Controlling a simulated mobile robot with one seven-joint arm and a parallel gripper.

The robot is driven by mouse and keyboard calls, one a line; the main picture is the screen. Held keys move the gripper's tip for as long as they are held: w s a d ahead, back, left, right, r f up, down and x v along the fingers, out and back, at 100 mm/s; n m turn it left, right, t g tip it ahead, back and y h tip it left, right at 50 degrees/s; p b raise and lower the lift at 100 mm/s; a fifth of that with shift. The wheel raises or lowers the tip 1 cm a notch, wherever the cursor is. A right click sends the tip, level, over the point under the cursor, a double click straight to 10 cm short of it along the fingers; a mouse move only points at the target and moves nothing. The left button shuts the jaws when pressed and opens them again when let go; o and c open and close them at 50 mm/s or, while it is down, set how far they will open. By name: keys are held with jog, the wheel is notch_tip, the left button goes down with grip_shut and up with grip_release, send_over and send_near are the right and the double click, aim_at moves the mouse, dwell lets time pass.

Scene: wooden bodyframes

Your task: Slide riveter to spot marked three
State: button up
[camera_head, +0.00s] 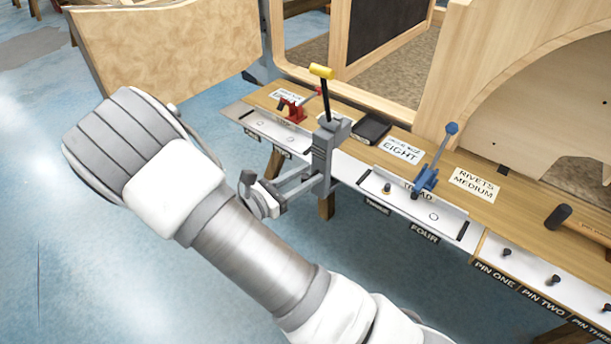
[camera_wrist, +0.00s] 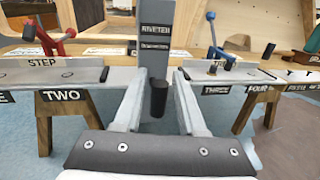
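The riveter (camera_head: 322,150) is a grey upright tool with a black lever and a yellow grip. It stands at the bench's front edge, by the gap between the two metal rails. Its labelled column (camera_wrist: 155,30) fills the middle of the wrist view, with a dark cylindrical knob (camera_wrist: 159,98) in front. My gripper (camera_head: 306,182) is at the riveter's front. In the wrist view its fingers (camera_wrist: 158,74) are apart on either side of the knob, with gaps visible. The THREE label (camera_wrist: 217,90) is on the right rail's front, just right of my right finger; FOUR (camera_head: 424,235) lies further right.
A red clamp (camera_head: 292,107) is on the left rail, marked STEP and TWO (camera_wrist: 62,96). A blue lever clamp (camera_head: 428,178) stands on the right rail. A black box (camera_head: 371,130) lies behind the riveter. Pin sockets and a hammer (camera_head: 565,219) are further right.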

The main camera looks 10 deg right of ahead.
grip_shut()
dwell(1.1)
